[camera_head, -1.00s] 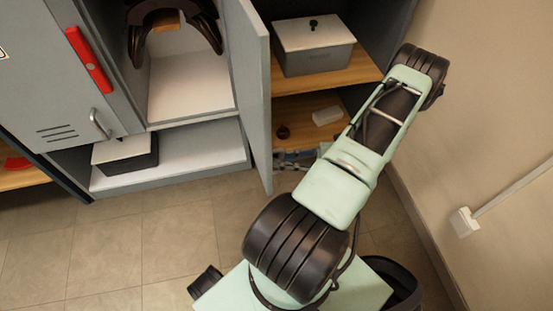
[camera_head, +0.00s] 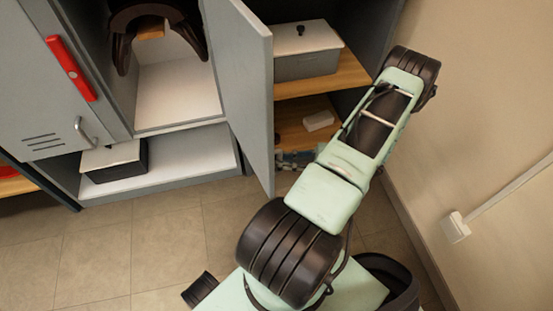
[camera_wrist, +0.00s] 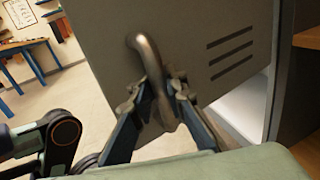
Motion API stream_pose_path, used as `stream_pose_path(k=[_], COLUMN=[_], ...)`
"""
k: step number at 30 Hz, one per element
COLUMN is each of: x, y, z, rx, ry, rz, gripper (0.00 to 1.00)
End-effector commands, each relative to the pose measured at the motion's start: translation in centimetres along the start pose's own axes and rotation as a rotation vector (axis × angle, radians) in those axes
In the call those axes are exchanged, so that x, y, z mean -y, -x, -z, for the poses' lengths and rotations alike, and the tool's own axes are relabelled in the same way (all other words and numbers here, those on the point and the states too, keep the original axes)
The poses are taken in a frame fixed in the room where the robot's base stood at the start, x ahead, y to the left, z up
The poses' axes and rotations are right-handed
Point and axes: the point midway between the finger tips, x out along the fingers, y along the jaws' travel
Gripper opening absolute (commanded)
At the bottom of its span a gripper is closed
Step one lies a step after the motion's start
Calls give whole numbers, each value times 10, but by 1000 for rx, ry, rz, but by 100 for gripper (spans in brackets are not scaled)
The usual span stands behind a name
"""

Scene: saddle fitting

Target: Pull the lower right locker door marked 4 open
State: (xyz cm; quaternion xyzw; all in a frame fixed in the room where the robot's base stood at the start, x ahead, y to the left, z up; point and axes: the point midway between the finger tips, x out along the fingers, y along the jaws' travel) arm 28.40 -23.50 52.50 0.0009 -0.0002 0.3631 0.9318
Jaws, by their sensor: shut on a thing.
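The locker door (camera_head: 243,85) stands open, swung out from a compartment holding a dark saddle (camera_head: 157,25). In the head view I see the door's inner face; no number shows on it. In the wrist view the grey outer face (camera_wrist: 195,75) has several vent slots and a curved metal handle (camera_wrist: 150,62). My gripper (camera_wrist: 162,100) is shut on the handle, with its fingers on both sides of the lower bar. In the head view the door and my arm largely hide the gripper.
A grey lidded box (camera_head: 306,50) and a small pale block (camera_head: 318,121) sit on wooden shelves right of the door. The left locker door (camera_head: 50,90) is closed. A dark box with a white lid (camera_head: 112,158) stands below. Tiled floor in front is clear; a wall (camera_head: 480,110) bounds the right.

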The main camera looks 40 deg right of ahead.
Motion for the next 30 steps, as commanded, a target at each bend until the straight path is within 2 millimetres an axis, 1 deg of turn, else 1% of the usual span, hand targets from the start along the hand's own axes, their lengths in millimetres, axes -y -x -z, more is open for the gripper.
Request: stream_pose_path(k=[1,6,7,11,12,19,22,26,30], x=[-6,-6,-6,-5,-5,-3,-3,-3,-3], y=[3,3,3,3,3,2,7,25,55], z=[2,2,2,2,1,1,1,2,2], rx=[-4,-4,-4,-4,-3,-3,-3,-4,-4], ry=[-10,-10,-10,-8,-7,-4,-3,-2,-3], rz=[-7,-6,-6,-6,-6,-6,-5,-3,-2], gripper=[0,0,14,28,30,30,30,30,30])
